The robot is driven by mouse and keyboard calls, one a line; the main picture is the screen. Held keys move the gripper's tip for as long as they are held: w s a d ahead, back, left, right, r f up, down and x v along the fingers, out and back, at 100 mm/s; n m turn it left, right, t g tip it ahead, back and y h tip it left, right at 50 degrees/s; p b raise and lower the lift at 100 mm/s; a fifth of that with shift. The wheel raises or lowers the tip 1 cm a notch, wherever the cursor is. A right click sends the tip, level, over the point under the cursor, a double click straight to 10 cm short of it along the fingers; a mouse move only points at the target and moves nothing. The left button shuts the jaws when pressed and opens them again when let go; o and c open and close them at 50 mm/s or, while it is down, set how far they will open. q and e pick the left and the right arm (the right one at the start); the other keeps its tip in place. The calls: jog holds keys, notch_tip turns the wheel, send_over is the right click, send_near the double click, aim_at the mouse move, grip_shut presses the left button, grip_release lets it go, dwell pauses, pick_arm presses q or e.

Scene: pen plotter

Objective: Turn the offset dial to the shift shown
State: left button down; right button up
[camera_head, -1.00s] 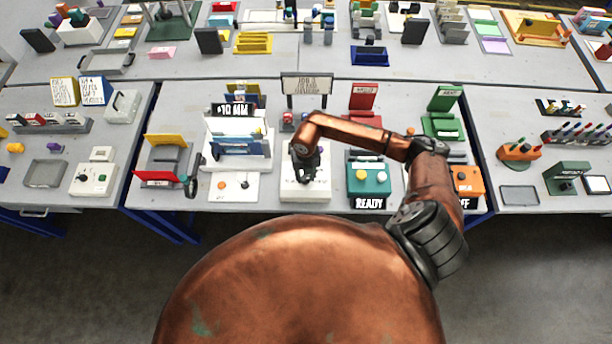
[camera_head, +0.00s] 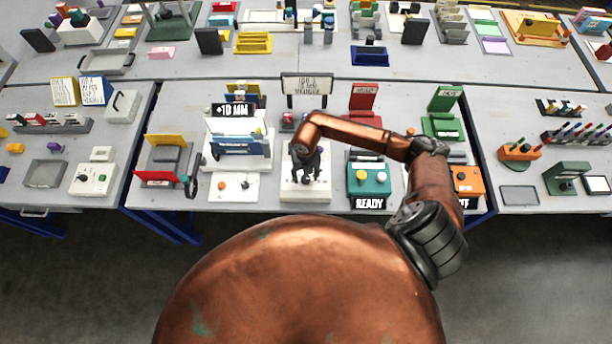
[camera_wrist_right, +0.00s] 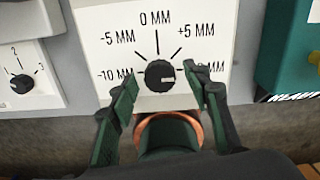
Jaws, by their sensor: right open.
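The offset dial (camera_wrist_right: 160,76) is a black round knob on a white panel (camera_wrist_right: 215,20) marked from -10 MM to +10 MM. Its white mark seems to point right, toward the +10 MM label, which a finger partly covers. My right gripper (camera_wrist_right: 161,80) is open, with one finger on each side of the dial and apart from it. In the head view my right gripper (camera_head: 306,168) hangs over the white panel (camera_head: 304,192) and hides the dial. A black display (camera_head: 234,110) reads +10 MM. A job sign (camera_head: 307,84) stands behind; its small text is not surely readable. My left gripper is not in view.
A teal box (camera_head: 369,180) with a READY label stands right of the dial panel. A white panel with an orange button (camera_head: 222,186) and a small dial is on the left. The white plotter (camera_head: 236,160) stands behind that, and an orange box (camera_head: 467,180) farther right.

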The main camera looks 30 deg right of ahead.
aim_at(306, 178)
jog(key=shift+r, duration=0.1)
notch_tip(306, 178, up, 12)
dwell(0.5)
dwell(0.4)
